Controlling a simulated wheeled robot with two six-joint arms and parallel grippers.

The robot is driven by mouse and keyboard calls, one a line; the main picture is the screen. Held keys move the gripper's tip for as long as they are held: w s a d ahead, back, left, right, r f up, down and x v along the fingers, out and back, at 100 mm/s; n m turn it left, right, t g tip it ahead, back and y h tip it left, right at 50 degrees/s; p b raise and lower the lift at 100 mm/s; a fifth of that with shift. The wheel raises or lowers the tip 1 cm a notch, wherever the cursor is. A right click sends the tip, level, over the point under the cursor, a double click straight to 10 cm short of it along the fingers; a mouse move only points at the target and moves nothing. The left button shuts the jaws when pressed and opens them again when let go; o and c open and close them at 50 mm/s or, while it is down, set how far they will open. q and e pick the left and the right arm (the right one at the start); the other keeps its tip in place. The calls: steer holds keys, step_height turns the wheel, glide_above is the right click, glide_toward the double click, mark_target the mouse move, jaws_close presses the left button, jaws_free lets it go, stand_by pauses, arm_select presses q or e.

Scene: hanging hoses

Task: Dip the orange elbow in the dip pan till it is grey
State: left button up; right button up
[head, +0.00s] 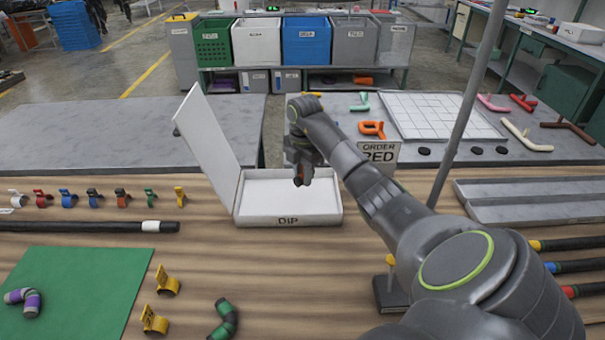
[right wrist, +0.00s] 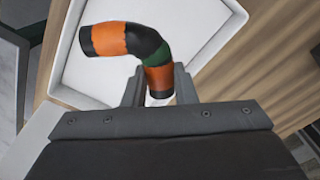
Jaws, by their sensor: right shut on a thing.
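The orange elbow (right wrist: 108,39) has black ends and a dark green band at its bend. My right gripper (right wrist: 158,88) is shut on one of its legs; the other leg points left in the right wrist view. The white dip pan (head: 288,206), marked DIP, has its lid (head: 208,140) standing open at the left. In the head view my right gripper (head: 301,172) is over the pan, with only a bit of the elbow (head: 300,182) showing. I cannot tell whether the elbow touches the pan's bottom. My left gripper is not in view.
A green mat (head: 75,290) with a purple elbow (head: 24,299) lies at front left. A green elbow (head: 224,320) and yellow clips (head: 166,281) lie nearby. A grey pole (head: 468,100) stands right of my arm. A sign (head: 380,154) stands behind the pan.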

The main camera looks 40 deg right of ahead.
steer(key=shift+f+b, duration=2.7)
steer(key=shift+f, duration=1.05)
steer(key=shift+w+a+b, duration=0.4)
steer(key=shift+w+a, duration=0.65)
steer(key=shift+a, duration=0.25)
steer(key=shift+w+a+b, duration=0.4)
steer(key=shift+w+a, duration=0.7)
steer(key=shift+a, duration=0.15)
steer(key=shift+w+a+b, duration=0.4)
steer(key=shift+w+a, duration=0.65)
steer(key=shift+a, duration=0.25)
steer(key=shift+d+r, duration=0.1)
steer(key=shift+s+d+p, duration=0.5)
steer(key=shift+d+p, duration=0.05)
steer(key=shift+p, duration=0.05)
steer(key=shift+s+d+p, duration=0.8)
steer(key=shift+s+d, duration=0.2)
steer(key=shift+d, duration=0.15)
steer(key=shift+s+d+p, duration=0.55)
steer(key=shift+s+d, duration=0.3)
steer(key=shift+d, duration=0.2)
steer(key=shift+s+d+p, duration=0.5)
steer(key=shift+s+d, duration=0.35)
steer(key=shift+d, duration=0.15)
